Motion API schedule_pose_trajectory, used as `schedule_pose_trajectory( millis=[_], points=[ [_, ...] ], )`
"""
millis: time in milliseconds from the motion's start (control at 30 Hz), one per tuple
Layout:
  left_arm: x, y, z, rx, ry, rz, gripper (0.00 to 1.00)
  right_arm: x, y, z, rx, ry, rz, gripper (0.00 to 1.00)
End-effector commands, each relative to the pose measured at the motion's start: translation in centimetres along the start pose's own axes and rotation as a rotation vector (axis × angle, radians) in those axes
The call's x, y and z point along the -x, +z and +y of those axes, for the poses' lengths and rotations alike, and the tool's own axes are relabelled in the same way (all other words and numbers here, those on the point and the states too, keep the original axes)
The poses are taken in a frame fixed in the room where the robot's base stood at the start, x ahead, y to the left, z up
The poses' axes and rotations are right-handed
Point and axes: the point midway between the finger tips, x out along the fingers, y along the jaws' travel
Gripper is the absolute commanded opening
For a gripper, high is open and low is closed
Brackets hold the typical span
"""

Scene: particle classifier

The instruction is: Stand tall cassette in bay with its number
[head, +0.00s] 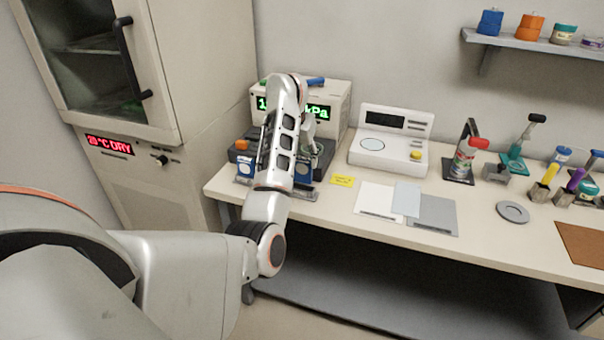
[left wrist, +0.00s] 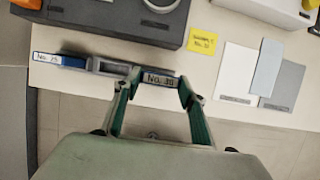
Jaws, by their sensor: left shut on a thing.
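My left gripper (left wrist: 159,78) points down at the table's front left, its teal fingers closed on either side of a blue cassette (left wrist: 170,73). The cassette's pale label seems to read No. 36 or No. 30; the last digit is unclear. In the head view its blue face (head: 303,174) shows beside my arm. A second blue cassette (left wrist: 72,61), label about No. 25, stands to its left, also in the head view (head: 245,168). A grey rack (left wrist: 108,66) lies between the two. My arm hides much of the rack in the head view. My right gripper is not in view.
A dark machine (left wrist: 120,18) with a kPa display box (head: 330,95) stands right behind. A yellow note (left wrist: 203,41) lies to the right, its text hard to read.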

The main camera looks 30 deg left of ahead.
Motion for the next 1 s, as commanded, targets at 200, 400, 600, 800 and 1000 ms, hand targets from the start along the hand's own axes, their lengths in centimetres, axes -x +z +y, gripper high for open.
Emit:
schedule_pose_trajectory(
  millis=[200, 400, 600, 800, 1000],
  points=[
    [-2.1, -0.9, 0.0, 0.0, -0.001, 0.002, 0.19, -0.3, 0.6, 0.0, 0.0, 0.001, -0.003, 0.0],
    [-4.1, -1.7, 0.1, 0.0, 0.0, 0.0, 0.19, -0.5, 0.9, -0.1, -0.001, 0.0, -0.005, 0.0],
    [-4.2, -1.7, 0.1, 0.0, 0.0, -0.002, 0.19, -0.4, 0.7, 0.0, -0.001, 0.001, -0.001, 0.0],
    [-4.5, -1.8, 0.0, 0.0, 0.0, -0.001, 0.19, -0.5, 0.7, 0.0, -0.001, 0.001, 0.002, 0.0],
    [-4.5, -1.8, 0.1, 0.0, 0.0, -0.001, 0.58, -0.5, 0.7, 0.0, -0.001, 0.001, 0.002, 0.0]
  ],
)
